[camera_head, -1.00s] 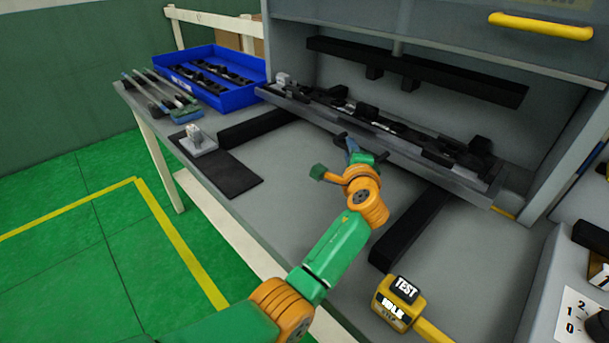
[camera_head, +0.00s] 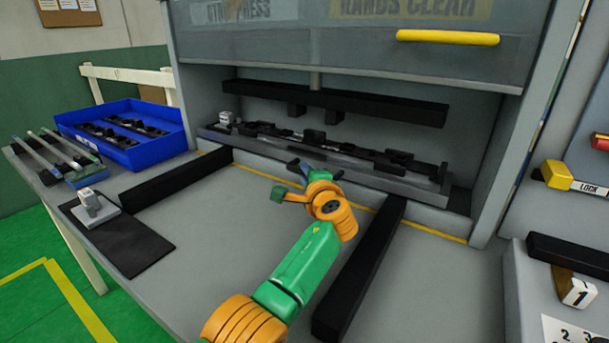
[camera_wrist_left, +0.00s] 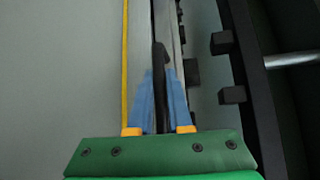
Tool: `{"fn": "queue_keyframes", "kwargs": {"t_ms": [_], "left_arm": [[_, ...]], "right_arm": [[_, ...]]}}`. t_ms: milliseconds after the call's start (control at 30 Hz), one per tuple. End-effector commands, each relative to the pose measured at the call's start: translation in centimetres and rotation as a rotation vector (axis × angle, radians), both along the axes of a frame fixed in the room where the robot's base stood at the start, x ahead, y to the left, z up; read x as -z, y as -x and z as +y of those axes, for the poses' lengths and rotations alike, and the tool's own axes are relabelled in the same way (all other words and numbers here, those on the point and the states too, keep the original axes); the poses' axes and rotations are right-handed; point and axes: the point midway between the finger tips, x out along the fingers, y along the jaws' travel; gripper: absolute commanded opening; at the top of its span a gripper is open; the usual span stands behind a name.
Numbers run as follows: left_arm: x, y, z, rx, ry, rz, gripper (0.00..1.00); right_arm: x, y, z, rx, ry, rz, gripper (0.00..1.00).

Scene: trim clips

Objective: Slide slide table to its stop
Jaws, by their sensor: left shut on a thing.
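The slide table (camera_head: 400,187) is a long grey tray carrying black clip parts, and it sits inside the press opening beneath a black upper bar (camera_head: 330,98). My left gripper (camera_head: 298,167) is at its front edge, near the middle. In the left wrist view the blue fingers (camera_wrist_left: 160,95) are shut on a dark handle (camera_wrist_left: 159,58) at that edge; the fingers hide part of it. A yellow line (camera_head: 440,233) on the bench runs in front of the table. The stop itself cannot be made out. My right gripper is out of view.
Two black rails (camera_head: 360,268) (camera_head: 178,180) lie on the bench. At left are a blue bin (camera_head: 150,158) of black parts and a dark mat (camera_head: 118,245) with a small grey block. The press guard with a yellow handle (camera_head: 447,37) is raised above the opening.

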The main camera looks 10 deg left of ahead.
Motion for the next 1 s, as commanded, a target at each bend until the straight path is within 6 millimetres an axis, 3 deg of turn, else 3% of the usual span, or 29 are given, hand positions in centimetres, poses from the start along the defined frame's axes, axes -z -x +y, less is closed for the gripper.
{"fn": "queue_keyframes", "kwargs": {"t_ms": [100,133,233,567,767,933,1000], "left_arm": [[-0.5,-0.1,-0.1,0.005,-0.001,-0.011,0.00],[-0.5,-0.1,-0.1,0.005,-0.001,-0.011,0.23],[-0.4,-0.1,-0.1,0.004,-0.001,-0.010,0.47],[-0.6,-0.1,-0.1,0.004,0.000,-0.007,0.47],[-3.8,0.0,-0.2,0.005,0.000,-0.014,0.47],[-5.4,1.3,-0.4,0.005,-0.001,-0.020,0.47],[-6.6,2.2,-0.6,0.006,-0.001,-0.025,0.56]], "right_arm": [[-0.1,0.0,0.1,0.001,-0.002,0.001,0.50],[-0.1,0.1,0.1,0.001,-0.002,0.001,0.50],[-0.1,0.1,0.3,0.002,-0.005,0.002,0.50],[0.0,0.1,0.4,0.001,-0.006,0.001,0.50],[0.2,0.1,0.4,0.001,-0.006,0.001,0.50],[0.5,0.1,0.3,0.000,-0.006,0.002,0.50],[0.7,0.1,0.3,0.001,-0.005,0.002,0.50]]}}
